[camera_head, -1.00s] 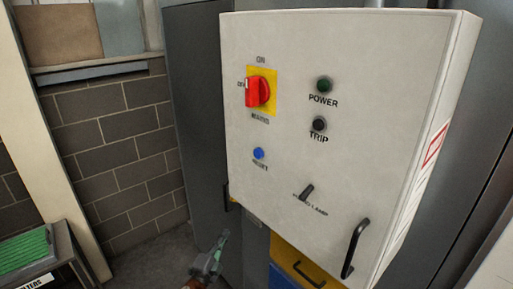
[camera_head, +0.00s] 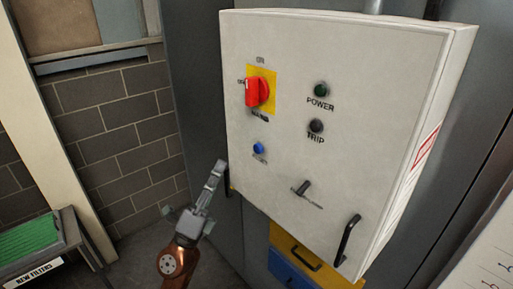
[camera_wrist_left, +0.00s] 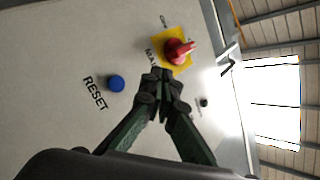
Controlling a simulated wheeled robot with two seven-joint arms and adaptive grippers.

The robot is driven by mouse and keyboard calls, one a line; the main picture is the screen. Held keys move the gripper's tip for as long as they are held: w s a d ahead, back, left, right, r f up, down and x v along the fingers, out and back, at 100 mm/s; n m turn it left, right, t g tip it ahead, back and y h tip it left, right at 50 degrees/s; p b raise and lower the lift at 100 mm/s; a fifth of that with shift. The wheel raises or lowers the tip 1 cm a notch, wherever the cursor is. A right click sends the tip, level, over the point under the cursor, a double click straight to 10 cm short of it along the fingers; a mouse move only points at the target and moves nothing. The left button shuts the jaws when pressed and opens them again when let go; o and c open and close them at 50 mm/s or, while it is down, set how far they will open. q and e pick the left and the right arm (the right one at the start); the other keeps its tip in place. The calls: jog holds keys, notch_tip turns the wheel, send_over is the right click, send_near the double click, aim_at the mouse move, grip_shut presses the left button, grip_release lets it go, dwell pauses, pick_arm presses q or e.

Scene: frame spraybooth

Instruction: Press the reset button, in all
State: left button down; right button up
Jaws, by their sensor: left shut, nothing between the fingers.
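The blue reset button (camera_head: 258,148) is on the front of a pale grey control box (camera_head: 370,60), below the red mains switch. It also shows in the left wrist view (camera_wrist_left: 116,84), with the word RESET beside it. My left gripper (camera_head: 220,166) is shut and empty, in front of the box's lower left edge, to the left of and a little below the button in the head view. In the left wrist view its fingertips (camera_wrist_left: 165,92) appear between the button and the red switch. I see no contact with the button. My right gripper is not in view.
The red mains switch (camera_head: 258,92) sits on a yellow plate above the button. The POWER lamp (camera_head: 321,90), TRIP lamp (camera_head: 316,126), a small black lever (camera_head: 302,188) and a door handle (camera_head: 347,240) are to the right. A green filter tray (camera_head: 30,242) stands lower left.

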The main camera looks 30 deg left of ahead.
pick_arm(q)
jog(key=shift+w, duration=0.2)
jog(key=w+d+b, duration=0.1)
jog(key=w+d, duration=0.2)
jog(key=w, duration=0.5)
jog(key=shift+d, duration=0.15)
dwell(1.5)
jog(key=shift+w+d, duration=0.15)
jog(key=shift+w, duration=0.2)
jog(key=shift+w+d, duration=0.2)
jog(key=shift+w, duration=0.25)
dwell(0.9)
jog(key=shift+s, duration=0.1)
jog(key=shift+s+a, duration=0.35)
jog(key=shift+s, duration=0.45)
jog(key=shift+s+a+p, duration=0.15)
jog(key=shift+s+a, duration=0.15)
jog(key=shift+s, duration=0.45)
jog(key=shift+s+a+p, duration=0.1)
jog(key=shift+s+a, duration=0.25)
jog(key=shift+s, duration=0.45)
jog(key=shift+s+a+p, duration=0.15)
jog(key=shift+s+a, duration=0.15)
jog(key=shift+s, duration=0.45)
